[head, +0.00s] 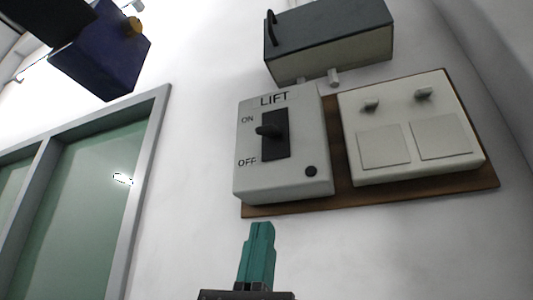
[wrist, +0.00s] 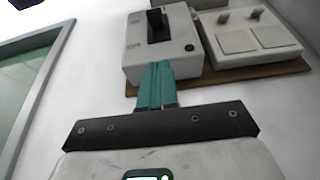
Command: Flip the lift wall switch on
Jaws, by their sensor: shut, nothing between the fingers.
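The lift switch box (head: 300,185) is a pale box on the wall, marked LIFT at its top, with ON above and OFF below at its left. Its black lever (head: 268,131) sticks out of a dark slot and sits close to the ON mark. The box also shows in the wrist view (wrist: 183,65), with the lever (wrist: 155,18) near the top edge. My gripper (head: 262,228) has teal fingers, shut and empty, pointing up below the box in the head view. In the wrist view the fingertips (wrist: 156,66) overlap the box's lower part; contact cannot be told.
A brown backboard (head: 370,200) also carries a double switch panel (head: 408,127) at the right. A dark-lidded grey box (head: 333,50) is above. A green-paned window or door frame (head: 128,200) is at the left, and a dark blue box (head: 100,55) at upper left.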

